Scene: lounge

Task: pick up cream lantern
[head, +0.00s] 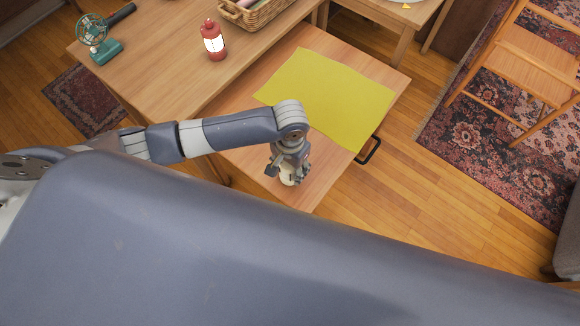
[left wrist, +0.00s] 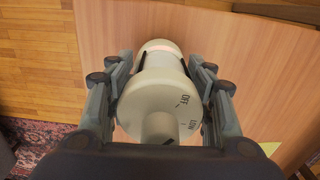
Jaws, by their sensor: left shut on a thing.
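The cream lantern (left wrist: 158,95) sits between the fingers of my left gripper (left wrist: 160,100) in the left wrist view. Its round top faces the camera and carries dark lettering, "OFF" and "LOW". In the head view the lantern (head: 289,180) shows only in part below my left gripper (head: 287,172), over the near end of the wooden table (head: 240,155). The gripper is shut on it, with fingers on both sides. Whether the lantern's base touches the tabletop I cannot tell. My right gripper is not in view.
A yellow sheet (head: 330,95) lies on the same table beyond the gripper. A red lantern (head: 213,42), a teal fan (head: 97,40) and a wicker basket (head: 262,12) stand on the longer table behind. A wooden chair (head: 530,60) stands on a patterned rug at right.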

